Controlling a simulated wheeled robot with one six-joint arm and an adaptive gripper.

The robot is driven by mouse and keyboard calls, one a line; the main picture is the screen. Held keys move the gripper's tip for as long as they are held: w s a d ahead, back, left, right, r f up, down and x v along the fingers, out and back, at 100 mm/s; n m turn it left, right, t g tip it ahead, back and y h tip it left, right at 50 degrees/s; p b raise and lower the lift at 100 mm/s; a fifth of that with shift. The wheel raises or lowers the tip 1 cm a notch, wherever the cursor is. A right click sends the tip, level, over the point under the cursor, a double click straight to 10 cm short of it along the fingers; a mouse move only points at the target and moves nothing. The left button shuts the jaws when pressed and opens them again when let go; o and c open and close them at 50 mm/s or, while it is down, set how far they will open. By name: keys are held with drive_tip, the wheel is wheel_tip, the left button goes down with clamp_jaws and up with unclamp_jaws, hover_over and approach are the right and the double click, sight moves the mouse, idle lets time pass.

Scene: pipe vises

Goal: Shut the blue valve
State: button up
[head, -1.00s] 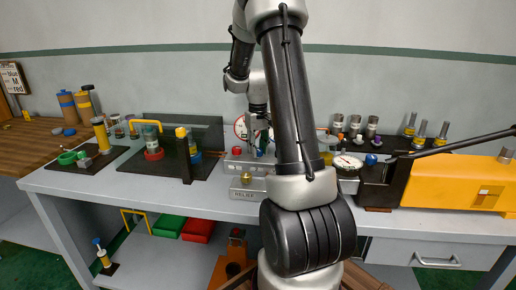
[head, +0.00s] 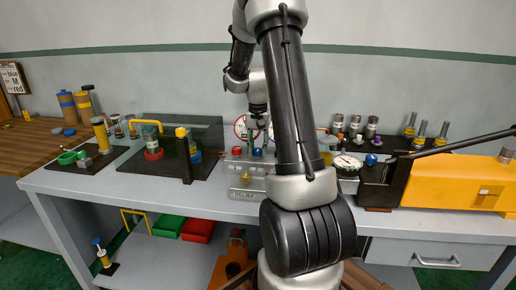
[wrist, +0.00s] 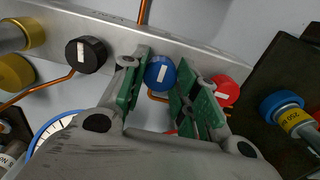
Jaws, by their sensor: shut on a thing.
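The blue valve knob (wrist: 160,73) has a white mark on its face, which runs nearly up and down in the wrist view. My gripper (wrist: 161,88) has its green-padded fingers on either side of the knob and is shut on it. In the head view the blue knob (head: 257,152) shows on the pale valve block (head: 246,184), below my gripper (head: 258,138). The far side of the knob is hidden.
A black knob (wrist: 86,55) and a red knob (wrist: 225,90) flank the blue one closely along the metal bar (wrist: 195,55). Copper pipes run beside them. A dark panel (head: 212,130) stands left of the block.

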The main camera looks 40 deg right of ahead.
sight(258, 149)
idle(0.4)
drive_tip(key=o, duration=1)
drive_tip(key=shift+o, duration=0.2)
drive_tip(key=shift+r, duration=0.1)
wheel_tip(258, 149, up, 12)
drive_tip(key=s+a+r+n+t, duration=0.2)
drive_tip(key=s+a+n, duration=0.2)
drive_tip(key=s+a, duration=0.5)
drive_tip(key=s+a+r+n+t, duration=0.2)
drive_tip(key=s+a+n, duration=0.3)
drive_tip(key=s+a, duration=0.4)
drive_tip(key=shift+s+r+n, duration=0.15)
drive_tip(key=shift+s+n, duration=0.15)
drive_tip(key=shift+s, duration=1.95)
